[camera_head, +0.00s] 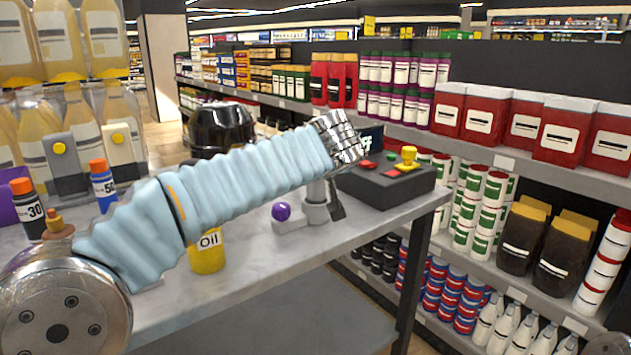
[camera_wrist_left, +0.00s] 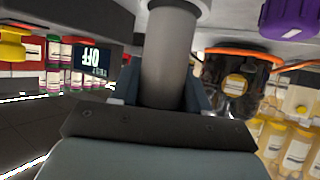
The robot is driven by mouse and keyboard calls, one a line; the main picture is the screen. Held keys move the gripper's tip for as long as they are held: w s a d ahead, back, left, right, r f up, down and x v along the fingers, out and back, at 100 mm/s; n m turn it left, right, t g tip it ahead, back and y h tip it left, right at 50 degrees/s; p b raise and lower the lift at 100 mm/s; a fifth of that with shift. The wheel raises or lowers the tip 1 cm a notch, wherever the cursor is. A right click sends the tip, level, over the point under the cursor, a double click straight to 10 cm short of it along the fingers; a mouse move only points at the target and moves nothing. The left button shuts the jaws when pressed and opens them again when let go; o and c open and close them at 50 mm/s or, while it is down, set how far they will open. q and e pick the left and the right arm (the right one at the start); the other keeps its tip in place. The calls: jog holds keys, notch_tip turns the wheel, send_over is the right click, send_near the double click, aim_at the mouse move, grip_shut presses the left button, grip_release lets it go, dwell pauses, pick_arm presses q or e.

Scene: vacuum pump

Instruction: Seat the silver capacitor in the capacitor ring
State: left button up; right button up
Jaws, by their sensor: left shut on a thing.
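The silver capacitor is a plain grey cylinder (camera_wrist_left: 170,55) standing between the fingers of my left gripper (camera_wrist_left: 164,92) in the wrist view. In the head view its upright body (camera_head: 316,190) shows below my silver wrist, with a dark finger of my left gripper (camera_head: 328,198) beside it. The gripper is shut on it. A light grey collar, apparently the capacitor ring (camera_head: 316,212), is around or just under its lower end; it also shows at the top of the wrist view (camera_wrist_left: 182,4). I cannot tell how deep the cylinder sits. My right gripper is out of view.
A purple ball knob (camera_head: 281,211) is left of the collar. A black control box (camera_head: 388,188) with red buttons, a yellow knob and an OFF display is to the right. A black pot (camera_head: 222,128), yellow oil can (camera_head: 207,256) and several bottles stand on the grey table (camera_head: 290,255).

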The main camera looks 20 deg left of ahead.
pick_arm(q)
jog(key=shift+f, duration=1.55)
jog(key=shift+b, duration=0.35)
jog(key=shift+f, duration=0.15)
jog(key=o, duration=1.1)
jog(key=shift+r, duration=0.3)
jog(key=b+v, duration=0.1)
jog(key=v, duration=1.1)
jog(key=shift+d+f, duration=0.1)
jog(key=shift+f, duration=0.05)
